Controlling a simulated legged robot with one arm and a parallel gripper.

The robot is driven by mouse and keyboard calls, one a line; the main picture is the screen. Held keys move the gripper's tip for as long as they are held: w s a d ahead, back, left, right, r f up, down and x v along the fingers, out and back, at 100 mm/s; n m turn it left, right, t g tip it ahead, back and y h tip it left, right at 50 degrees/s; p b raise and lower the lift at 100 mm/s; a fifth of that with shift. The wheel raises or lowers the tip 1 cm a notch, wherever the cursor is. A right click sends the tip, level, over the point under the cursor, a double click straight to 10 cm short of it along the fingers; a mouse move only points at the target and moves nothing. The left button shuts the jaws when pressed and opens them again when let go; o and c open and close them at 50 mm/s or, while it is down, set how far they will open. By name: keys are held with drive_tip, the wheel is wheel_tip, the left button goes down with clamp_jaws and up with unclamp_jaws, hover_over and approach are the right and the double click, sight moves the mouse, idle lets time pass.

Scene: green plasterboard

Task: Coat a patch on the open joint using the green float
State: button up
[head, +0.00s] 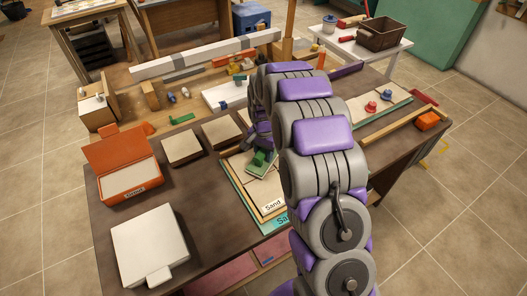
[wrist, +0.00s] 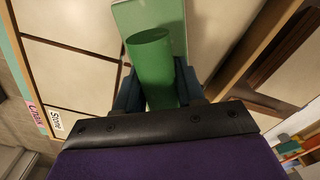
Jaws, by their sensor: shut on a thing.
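My gripper (wrist: 158,92) is shut on the green float's handle, a green cylinder in the middle of the wrist view. The green float (wrist: 150,62) also shows in the head view (head: 262,161), over a pale board marked "Sand" (head: 250,190). The float's pale green plate (wrist: 125,14) is partly hidden behind the handle. Whether the plate touches the board I cannot tell. In the wrist view, pale panels (wrist: 70,75) with dark lines between them lie beside the float. I cannot tell which line is the open joint. My arm hides part of the bench.
An open orange box (head: 125,188) of pale material and a white lidded box (head: 149,246) stand on the bench's left. Two pale square tiles (head: 182,148) lie behind them. A board with red and blue knobs (head: 378,104) and an orange block (head: 428,121) are at the right.

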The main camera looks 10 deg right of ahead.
drive_tip(key=shift+f, duration=0.25)
